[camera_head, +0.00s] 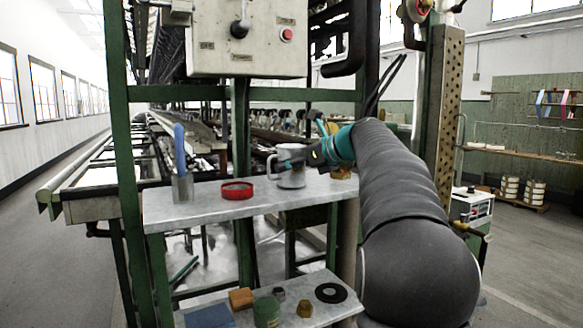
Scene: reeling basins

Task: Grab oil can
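A light grey, mug-like can (292,179) stands upright on the upper metal shelf; it may be the oil can, but I cannot be sure. My gripper (283,160) reaches in from the right, beyond a teal wrist band, and overlaps the can's upper part in the picture. The fingers are small and dark against the can. I cannot tell whether they touch it, or whether they are open or shut. A small brass-coloured piece (341,174) sits on the shelf to the right, partly below my wrist.
On the upper shelf (215,211) are a red round tin (237,190) and a metal cup (182,188) with a blue-handled tool. The lower shelf holds a black ring (331,293), a green can (266,311) and small blocks. Green frame posts (128,150) and a control box (246,40) border the shelf.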

